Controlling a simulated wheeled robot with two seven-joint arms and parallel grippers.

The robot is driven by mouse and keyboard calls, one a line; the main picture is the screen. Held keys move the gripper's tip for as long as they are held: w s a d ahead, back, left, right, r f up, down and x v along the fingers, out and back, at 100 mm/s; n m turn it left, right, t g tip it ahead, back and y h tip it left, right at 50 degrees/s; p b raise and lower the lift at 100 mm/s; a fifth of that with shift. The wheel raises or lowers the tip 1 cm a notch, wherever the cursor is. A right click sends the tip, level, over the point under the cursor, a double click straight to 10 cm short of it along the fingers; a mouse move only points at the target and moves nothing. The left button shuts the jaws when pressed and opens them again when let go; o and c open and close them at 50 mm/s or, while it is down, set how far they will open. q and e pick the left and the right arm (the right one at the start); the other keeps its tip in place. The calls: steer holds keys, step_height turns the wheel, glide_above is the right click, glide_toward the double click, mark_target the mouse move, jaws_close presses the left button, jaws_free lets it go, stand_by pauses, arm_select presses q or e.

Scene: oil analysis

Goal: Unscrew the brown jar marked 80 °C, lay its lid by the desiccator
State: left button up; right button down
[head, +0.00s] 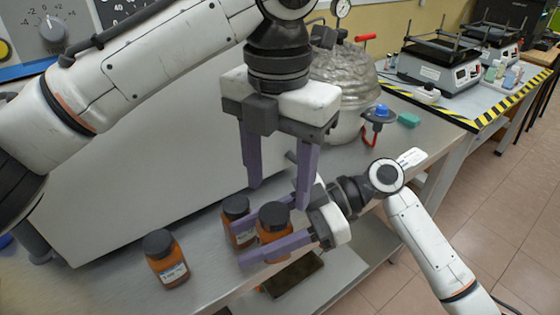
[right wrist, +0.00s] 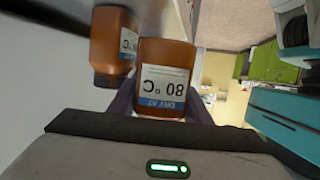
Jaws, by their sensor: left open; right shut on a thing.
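The brown jar (head: 273,236) with a dark lid (head: 274,214) stands between the fingers of my right gripper (head: 241,243), which is shut on it. In the right wrist view the jar (right wrist: 166,52) shows a label reading "DRY AT 80 °C", upside down in the picture. My left gripper (head: 279,196) is open and empty, pointing down, with its fingertips just above the jar's lid. The lid appears to be on the jar. The desiccator (head: 345,85), a large glass vessel, stands on the bench behind, partly hidden by my left gripper.
A second brown jar (head: 236,210) stands close behind the held one; it also shows in the right wrist view (right wrist: 112,45). A third brown jar (head: 167,262) stands to the left. A blue-topped item (head: 381,111) and a green block (head: 409,120) are right of the desiccator.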

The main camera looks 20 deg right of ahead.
mark_target(281, 213)
arm_select(q)
step_height(281, 213, down, 5)
steer(key=shift+r, duration=0.1)
stand_by(0.3)
steer(key=shift+s+d, duration=0.1)
steer(key=shift+d, duration=0.05)
steer(key=c, duration=1.1)
